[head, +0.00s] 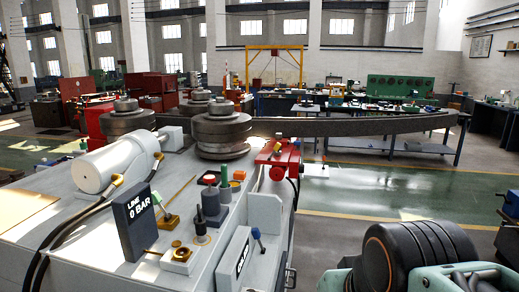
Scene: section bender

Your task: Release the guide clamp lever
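The section bender (130,205) fills the left and middle of the head view, with stacked steel rolls (222,130) on its top. A red clamp-like block (278,158) sits at its right edge, below a long dark bar (360,125) that runs out to the right from the rolls. I cannot make out for sure which part is the guide clamp lever.
A grey cylinder (112,165) with black hoses lies on the machine's left. Open green floor (385,190) lies to the right, below the bar. Workbenches stand behind.

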